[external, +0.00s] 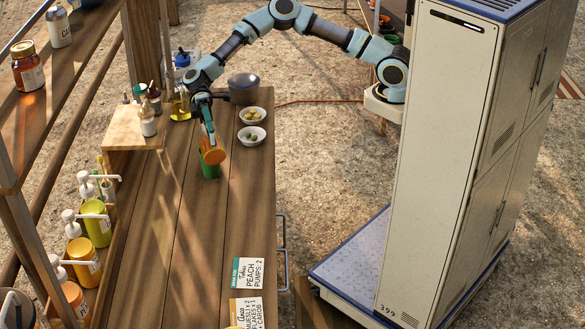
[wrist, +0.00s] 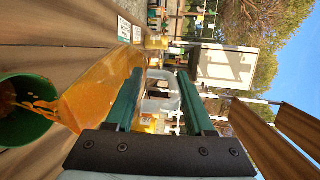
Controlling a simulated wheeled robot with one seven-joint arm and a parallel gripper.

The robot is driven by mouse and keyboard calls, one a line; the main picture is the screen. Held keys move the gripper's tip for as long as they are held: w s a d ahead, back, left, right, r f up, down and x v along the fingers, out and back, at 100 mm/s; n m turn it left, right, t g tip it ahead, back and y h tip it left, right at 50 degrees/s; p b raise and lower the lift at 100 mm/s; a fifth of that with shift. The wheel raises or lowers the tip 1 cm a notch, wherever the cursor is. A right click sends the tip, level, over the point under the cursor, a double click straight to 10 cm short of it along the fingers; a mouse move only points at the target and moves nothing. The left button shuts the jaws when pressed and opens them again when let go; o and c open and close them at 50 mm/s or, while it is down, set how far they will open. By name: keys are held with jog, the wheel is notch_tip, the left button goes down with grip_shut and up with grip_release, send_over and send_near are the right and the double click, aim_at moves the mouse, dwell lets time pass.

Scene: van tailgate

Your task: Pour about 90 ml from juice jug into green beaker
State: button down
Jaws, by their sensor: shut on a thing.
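The juice jug (external: 215,156), clear with orange juice inside, is tipped over the green beaker (external: 210,170) on the wooden counter. My gripper (external: 208,135) is shut on the jug's handle and holds it above the counter. In the wrist view the jug (wrist: 100,92) lies tilted with its mouth toward the green beaker (wrist: 28,128). Orange juice runs from the mouth in streaks and drops into the beaker, where some orange shows. My gripper's two green fingers (wrist: 160,85) are on either side of the clear handle. The juice level in the beaker is hidden.
Two white bowls (external: 252,136) of fruit and a dark pot (external: 243,88) stand right of and behind the beaker. A raised wooden board (external: 130,127) with bottles is at left. Pump bottles (external: 95,222) line the left edge. Two cards (external: 246,273) lie in front; the counter between is clear.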

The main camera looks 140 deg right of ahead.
jog(key=shift+d+r+y, duration=0.15)
jog(key=shift+d+y, duration=0.1)
jog(key=shift+y, duration=0.05)
